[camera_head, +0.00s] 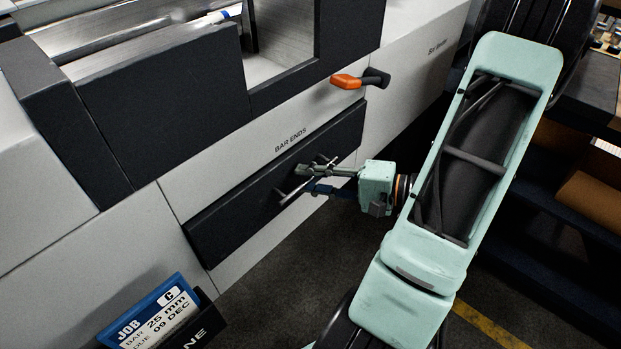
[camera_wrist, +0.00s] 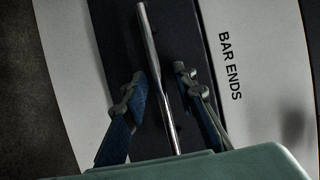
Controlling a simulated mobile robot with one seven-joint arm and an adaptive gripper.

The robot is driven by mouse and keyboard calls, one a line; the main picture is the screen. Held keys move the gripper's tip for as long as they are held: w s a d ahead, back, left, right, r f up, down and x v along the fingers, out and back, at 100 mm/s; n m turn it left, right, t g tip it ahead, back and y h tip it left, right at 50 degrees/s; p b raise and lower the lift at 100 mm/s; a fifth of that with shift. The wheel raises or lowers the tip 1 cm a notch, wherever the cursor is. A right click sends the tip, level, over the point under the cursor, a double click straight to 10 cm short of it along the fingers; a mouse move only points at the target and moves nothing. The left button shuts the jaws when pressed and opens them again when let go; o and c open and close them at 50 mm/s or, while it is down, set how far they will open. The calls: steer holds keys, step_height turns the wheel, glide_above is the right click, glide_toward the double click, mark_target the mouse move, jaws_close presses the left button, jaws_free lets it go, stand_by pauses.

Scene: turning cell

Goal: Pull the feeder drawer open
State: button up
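A dark drawer front (camera_head: 232,222) sits low in the white machine, under the label "BAR ENDS" (camera_head: 291,140). It looks closed. Its thin metal bar handle (camera_head: 289,197) runs along the front; in the wrist view the handle (camera_wrist: 150,38) stands between my fingers. My gripper (camera_head: 305,180) is at the handle's middle to right part. In the wrist view my gripper (camera_wrist: 159,75) is open, one finger on each side of the bar, with a visible gap on both sides. No contact shows there.
An orange-tipped lever (camera_head: 346,81) sticks out above the drawer's right end. A blue job card (camera_head: 155,316) stands in a dark holder at the lower left. Dark shelving with a brown box (camera_head: 592,196) is at the right. Floor (camera_head: 285,285) shows clear below the drawer.

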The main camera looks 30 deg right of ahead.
steer(key=shift+c, duration=0.7)
jaws_close()
steer(key=shift+d, duration=0.1)
